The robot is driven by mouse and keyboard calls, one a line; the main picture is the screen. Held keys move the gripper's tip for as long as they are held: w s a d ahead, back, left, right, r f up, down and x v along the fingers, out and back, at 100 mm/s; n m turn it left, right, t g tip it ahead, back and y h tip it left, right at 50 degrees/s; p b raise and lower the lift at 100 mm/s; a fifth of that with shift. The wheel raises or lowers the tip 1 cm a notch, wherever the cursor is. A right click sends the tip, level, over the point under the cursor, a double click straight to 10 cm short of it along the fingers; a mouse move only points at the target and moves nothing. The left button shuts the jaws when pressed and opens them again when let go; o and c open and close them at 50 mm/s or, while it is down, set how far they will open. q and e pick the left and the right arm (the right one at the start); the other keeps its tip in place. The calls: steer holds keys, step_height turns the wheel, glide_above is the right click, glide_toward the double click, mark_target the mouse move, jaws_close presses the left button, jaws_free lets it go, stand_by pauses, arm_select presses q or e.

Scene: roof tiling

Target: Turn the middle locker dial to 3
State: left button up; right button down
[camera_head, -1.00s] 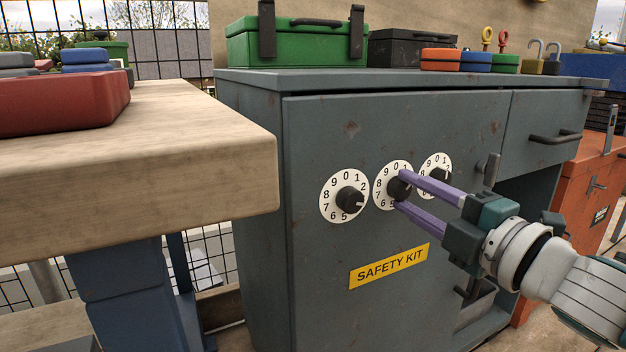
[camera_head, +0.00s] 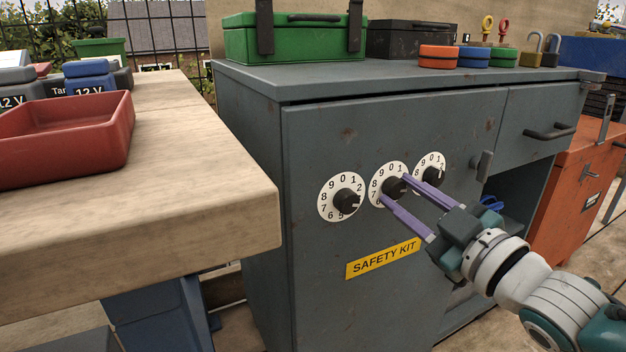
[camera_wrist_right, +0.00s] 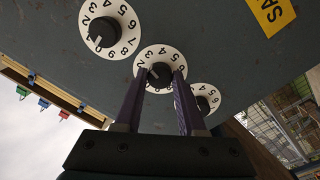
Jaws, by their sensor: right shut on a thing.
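The middle dial (camera_head: 393,187) is a black knob on a white numbered disc on the grey locker door (camera_head: 330,130). It also shows in the right wrist view (camera_wrist_right: 158,76), between my fingers. My right gripper (camera_head: 393,189) is shut on this knob, its purple fingers on either side. The fingers hide part of the disc's numbers, and I cannot read the setting for sure. The left dial (camera_head: 346,201) and the right dial (camera_head: 432,175) stand on either side of it, untouched. My left gripper is not in view.
A yellow SAFETY KIT label (camera_head: 383,258) is below the dials. A door handle (camera_head: 485,165) stands to their right. A wooden bench (camera_head: 150,190) with a red tray (camera_head: 70,140) juts out at left. A green case (camera_head: 290,42) is on the locker top.

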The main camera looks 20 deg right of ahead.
steer(key=shift+m, duration=0.9)
steer(key=c, duration=0.5)
jaws_free()
steer(key=shift+p, duration=0.3)
steer(key=shift+s, duration=0.35)
steer(key=s+p, duration=0.3)
steer(key=s, duration=0.6)
steer(key=shift+s+d+f, duration=0.15)
steer(key=shift+d+f, duration=0.1)
steer(key=shift+d, duration=0.05)
